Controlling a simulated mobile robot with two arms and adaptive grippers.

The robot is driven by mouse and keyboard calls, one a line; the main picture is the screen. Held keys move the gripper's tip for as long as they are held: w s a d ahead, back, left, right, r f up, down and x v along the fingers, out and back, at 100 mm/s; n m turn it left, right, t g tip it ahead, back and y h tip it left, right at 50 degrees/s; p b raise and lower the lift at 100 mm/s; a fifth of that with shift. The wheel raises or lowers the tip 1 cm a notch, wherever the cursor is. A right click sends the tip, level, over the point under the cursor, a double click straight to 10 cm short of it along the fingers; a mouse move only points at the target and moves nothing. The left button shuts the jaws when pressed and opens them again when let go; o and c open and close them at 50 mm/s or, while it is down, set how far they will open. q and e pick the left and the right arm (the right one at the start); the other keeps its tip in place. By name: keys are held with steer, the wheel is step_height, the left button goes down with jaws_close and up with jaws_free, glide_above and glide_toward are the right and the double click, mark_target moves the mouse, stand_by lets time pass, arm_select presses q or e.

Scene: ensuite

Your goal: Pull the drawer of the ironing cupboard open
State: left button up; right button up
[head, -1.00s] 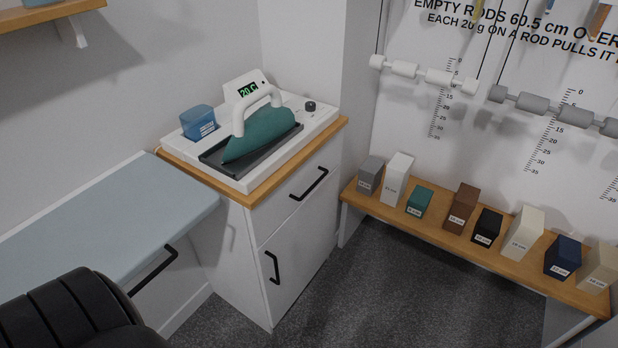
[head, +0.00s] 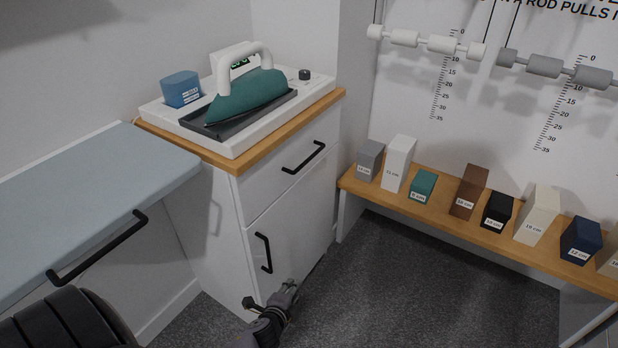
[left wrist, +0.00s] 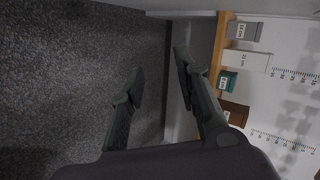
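The white ironing cupboard (head: 225,215) has a wooden top and stands left of centre in the head view. Its drawer (head: 291,156) is shut, with a black bar handle (head: 303,158) on its front. Below it is a shut door (head: 289,228) with a black upright handle (head: 264,252). My left gripper (head: 291,288) is low in front of the door, below the drawer handle and apart from it. In the left wrist view its two fingers (left wrist: 160,85) are spread with nothing between them. My right gripper is not in view.
A teal iron (head: 245,95) rests on a white station (head: 318,89) on the cupboard top. A blue-grey board (head: 85,195) with a black bar (head: 100,246) is at left. A wooden shelf (head: 450,221) with several labelled blocks is at right. The dark floor between is clear.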

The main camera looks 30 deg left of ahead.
arm_select(q)
steer(key=w+a+r+m+t+y+b, duration=0.1)
steer(key=w+a+r+m+t+b, duration=0.25)
steer(key=w+r, duration=0.35)
steer(key=m+t+y+b, duration=0.2)
steer(key=m+t+b, duration=0.2)
steer(key=t+b, duration=0.15)
glide_toward(309, 159)
steer(key=shift+g, duration=0.5)
steer(key=x, duration=1)
steer(key=shift+w+a+r, duration=0.1)
steer(key=shift+w+r, duration=0.05)
steer(key=shift+w, duration=0.15)
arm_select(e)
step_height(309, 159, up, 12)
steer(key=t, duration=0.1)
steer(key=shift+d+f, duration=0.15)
arm_select(q)
steer(key=shift+c, duration=0.4)
jaws_close()
